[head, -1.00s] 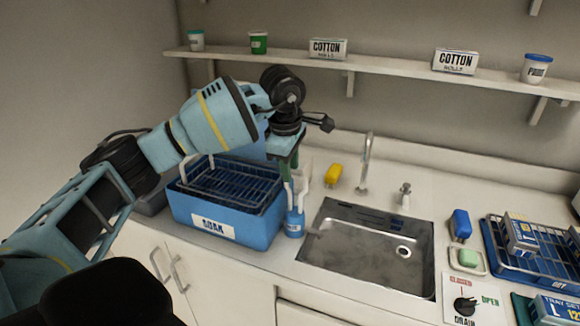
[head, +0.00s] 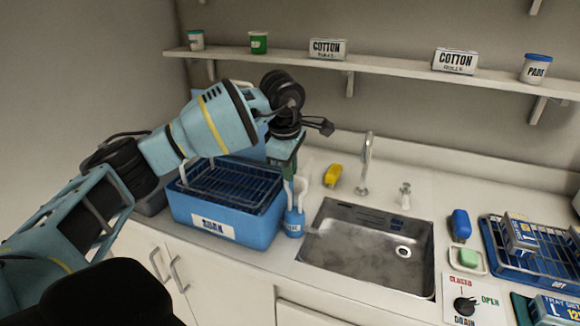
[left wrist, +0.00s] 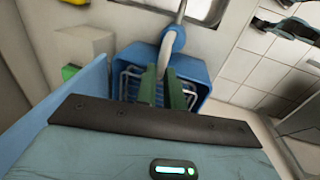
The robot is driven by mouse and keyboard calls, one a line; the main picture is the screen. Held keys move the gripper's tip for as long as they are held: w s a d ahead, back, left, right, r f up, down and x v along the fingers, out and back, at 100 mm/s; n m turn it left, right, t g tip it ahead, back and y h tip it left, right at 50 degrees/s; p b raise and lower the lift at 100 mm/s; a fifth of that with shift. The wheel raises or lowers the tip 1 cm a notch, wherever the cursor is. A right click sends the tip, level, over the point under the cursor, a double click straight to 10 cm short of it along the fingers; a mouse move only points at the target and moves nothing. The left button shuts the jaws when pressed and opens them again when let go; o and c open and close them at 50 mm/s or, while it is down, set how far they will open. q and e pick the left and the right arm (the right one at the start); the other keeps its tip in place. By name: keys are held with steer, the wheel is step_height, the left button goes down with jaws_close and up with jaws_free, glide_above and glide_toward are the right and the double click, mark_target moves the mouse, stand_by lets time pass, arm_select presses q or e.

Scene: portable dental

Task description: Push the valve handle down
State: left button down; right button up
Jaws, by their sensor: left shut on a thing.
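The black drain valve handle (head: 465,305) sits on a placard (head: 486,290) marked CLOSED, OPEN and DRAIN, at the lower right of the head view. My left gripper (head: 289,180) is far to its left, between the blue SOAK tub (head: 220,226) and the sink. The exact contact is partly hidden. My right gripper is not in view.
The steel sink (head: 318,232) and its faucet (head: 366,165) lie between my left gripper and the drain handle. A yellow item (head: 332,175), a blue item (head: 460,225), green soap (head: 468,258) and a blue rack (head: 497,262) stand around the sink. A shelf (head: 395,68) runs above.

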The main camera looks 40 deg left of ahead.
arm_select(q)
step_height(320, 180, down, 3)
steer(key=shift+s+d+f, duration=0.1)
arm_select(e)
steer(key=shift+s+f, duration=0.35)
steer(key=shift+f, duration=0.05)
arm_select(q)
steer(key=c, duration=1.5)
jaws_free()
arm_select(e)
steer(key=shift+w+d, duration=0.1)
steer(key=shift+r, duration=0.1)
arm_select(q)
step_height(320, 180, up, 8)
steer(key=s, duration=0.1)
steer(key=shift+s+d+f, duration=0.15)
